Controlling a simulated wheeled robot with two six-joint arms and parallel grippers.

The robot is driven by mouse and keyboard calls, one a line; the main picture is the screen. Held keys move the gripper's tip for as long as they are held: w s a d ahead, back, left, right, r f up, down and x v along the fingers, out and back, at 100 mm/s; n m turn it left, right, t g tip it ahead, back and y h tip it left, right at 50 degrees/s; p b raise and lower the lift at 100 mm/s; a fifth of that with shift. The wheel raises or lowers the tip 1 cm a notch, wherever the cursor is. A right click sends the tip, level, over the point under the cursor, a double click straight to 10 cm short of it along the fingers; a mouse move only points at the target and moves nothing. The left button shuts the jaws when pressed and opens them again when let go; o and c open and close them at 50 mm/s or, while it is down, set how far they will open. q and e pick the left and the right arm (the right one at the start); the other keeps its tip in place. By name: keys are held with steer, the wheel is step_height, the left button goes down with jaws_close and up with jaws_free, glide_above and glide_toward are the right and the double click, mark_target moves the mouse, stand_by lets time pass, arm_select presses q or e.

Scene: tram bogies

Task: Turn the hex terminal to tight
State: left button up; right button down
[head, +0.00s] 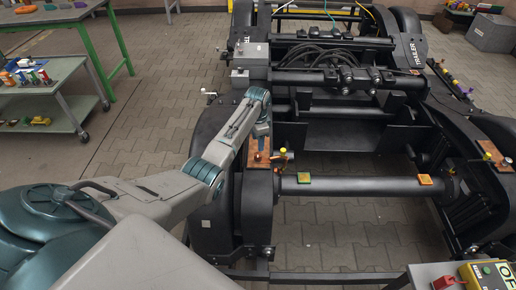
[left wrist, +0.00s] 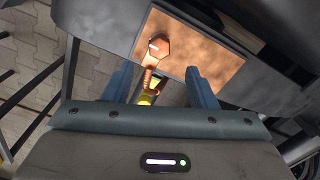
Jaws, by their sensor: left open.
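The hex terminal (left wrist: 158,47) is a copper-coloured hexagonal head on a copper plate (left wrist: 215,70) in the left wrist view. A copper-coloured strip runs from it towards a yellow part (left wrist: 149,97) between my fingers. My left gripper (left wrist: 158,72) is open, its two blue-grey fingers on either side of the strip, and the terminal head shows just beyond the fingertips. I cannot tell whether anything touches. In the head view my left gripper (head: 261,133) hangs over the copper plate (head: 259,168) on the bogie frame. My right gripper is not in view.
The black bogie (head: 340,110) fills the middle and right. A yellow-tipped post (head: 283,152) stands beside the plate. A control box (head: 487,277) is at bottom right, and a green table (head: 50,15) at far left.

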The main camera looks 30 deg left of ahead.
arm_select(q)
steer(key=shift+r, duration=1.7)
